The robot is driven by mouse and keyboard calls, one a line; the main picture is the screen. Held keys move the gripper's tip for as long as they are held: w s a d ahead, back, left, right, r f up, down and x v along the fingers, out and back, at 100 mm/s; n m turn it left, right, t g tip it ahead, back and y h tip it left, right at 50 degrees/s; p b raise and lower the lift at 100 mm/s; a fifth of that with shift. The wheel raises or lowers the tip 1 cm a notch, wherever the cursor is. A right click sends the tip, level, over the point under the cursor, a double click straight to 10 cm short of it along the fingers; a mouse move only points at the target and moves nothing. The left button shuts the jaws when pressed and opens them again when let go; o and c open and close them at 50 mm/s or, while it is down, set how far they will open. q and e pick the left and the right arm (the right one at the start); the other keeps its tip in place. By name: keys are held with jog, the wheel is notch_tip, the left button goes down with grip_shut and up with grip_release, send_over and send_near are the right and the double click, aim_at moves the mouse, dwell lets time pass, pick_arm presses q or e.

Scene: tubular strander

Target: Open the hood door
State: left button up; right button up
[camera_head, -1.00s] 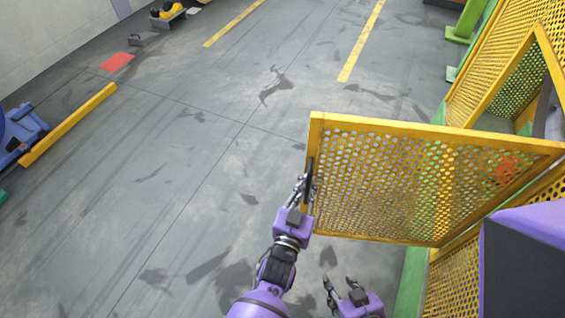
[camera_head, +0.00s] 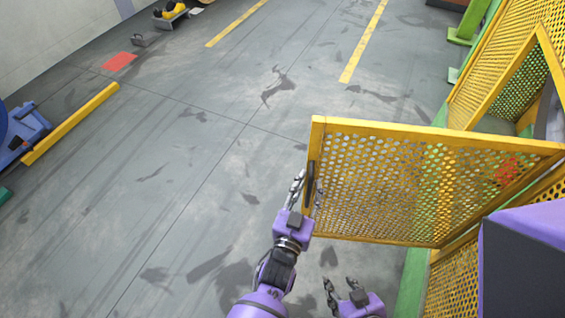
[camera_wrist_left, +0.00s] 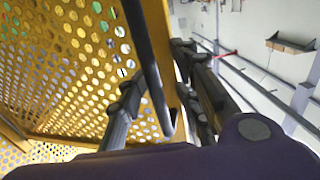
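The hood door (camera_head: 385,185), a yellow perforated panel, stands swung out from the yellow guard, leaving an opening behind it. Its dark bar handle (camera_head: 310,183) is on the left edge. My left gripper (camera_head: 307,187) is at this edge with its fingers spread, one on each side of the handle. In the left wrist view, the handle (camera_wrist_left: 148,65) and the door's edge pass between the parted fingers (camera_wrist_left: 160,95), with no firm grip visible. My right gripper (camera_head: 342,288) is open and empty below the door, near the bottom of the head view.
The yellow mesh guard (camera_head: 490,85) runs along the right with a green base. Grey floor (camera_head: 200,190) to the left of the door is clear. A yellow floor rail (camera_head: 70,123) and a blue machine (camera_head: 22,135) are at the far left.

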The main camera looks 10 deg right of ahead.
pick_arm(q)
jog(key=shift+s+a, duration=0.15)
jog(key=shift+s, duration=0.1)
jog(key=v, duration=1.1)
jog(key=shift+s+a, duration=0.15)
jog(key=shift+a, duration=0.05)
pick_arm(e)
jog(key=shift+s, duration=0.3)
